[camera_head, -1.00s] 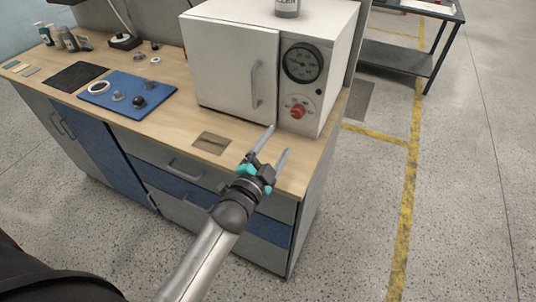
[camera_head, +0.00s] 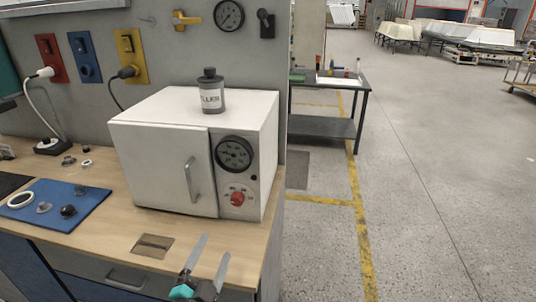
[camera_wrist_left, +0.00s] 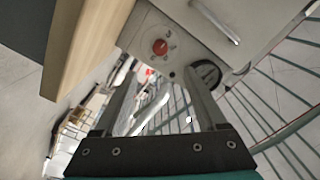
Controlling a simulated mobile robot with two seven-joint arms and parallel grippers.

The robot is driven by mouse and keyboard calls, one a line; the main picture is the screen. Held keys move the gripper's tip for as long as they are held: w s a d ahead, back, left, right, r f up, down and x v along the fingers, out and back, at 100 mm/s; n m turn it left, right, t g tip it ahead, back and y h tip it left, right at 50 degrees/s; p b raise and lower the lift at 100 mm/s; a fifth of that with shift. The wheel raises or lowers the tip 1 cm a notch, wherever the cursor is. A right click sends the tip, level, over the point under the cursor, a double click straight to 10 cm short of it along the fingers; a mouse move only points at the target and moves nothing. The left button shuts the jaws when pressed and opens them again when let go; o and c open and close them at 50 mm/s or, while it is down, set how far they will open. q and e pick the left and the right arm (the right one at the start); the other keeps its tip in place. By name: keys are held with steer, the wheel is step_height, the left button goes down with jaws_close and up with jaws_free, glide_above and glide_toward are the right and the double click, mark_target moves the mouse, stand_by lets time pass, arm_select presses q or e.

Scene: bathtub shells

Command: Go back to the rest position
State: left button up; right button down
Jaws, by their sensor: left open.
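My left gripper (camera_head: 208,262) is open and empty, with its two fingers apart. In the head view it is at the bottom, over the front edge of the wooden bench top (camera_head: 130,225), below the white oven (camera_head: 165,160). The oven door is shut. In the left wrist view the two fingers (camera_wrist_left: 155,100) stand apart with nothing between them, and the oven's red knob (camera_wrist_left: 160,47) and handle (camera_wrist_left: 215,20) show beyond. My right gripper is not in view.
A grey bottle (camera_head: 210,92) stands on the oven. A blue mat (camera_head: 55,205) with small parts lies at the left. A dark table (camera_head: 325,125) stands behind at the right. The floor (camera_head: 430,200) right of the bench is clear.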

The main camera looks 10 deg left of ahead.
arm_select(q)
steer(key=s+d+f+n+g, duration=0.1)
steer(key=s+f+n+g, duration=0.25)
steer(key=s+g, duration=0.55)
steer(key=s+d+f+n+g, duration=0.1)
steer(key=s+f+n+g, duration=0.3)
steer(key=s, duration=0.9)
step_height(320, 180, down, 25)
steer(key=s+g+b, duration=0.3)
steer(key=s+a+f+g+b, duration=0.1)
steer(key=s+a+f, duration=0.1)
steer(key=s+f, duration=1.2)
steer(key=shift+s+a+f+y, duration=0.15)
steer(key=shift+a+f+y, duration=0.15)
steer(key=shift+f, duration=0.15)
steer(key=shift+n, duration=0.25)
steer(key=shift+c, duration=0.2)
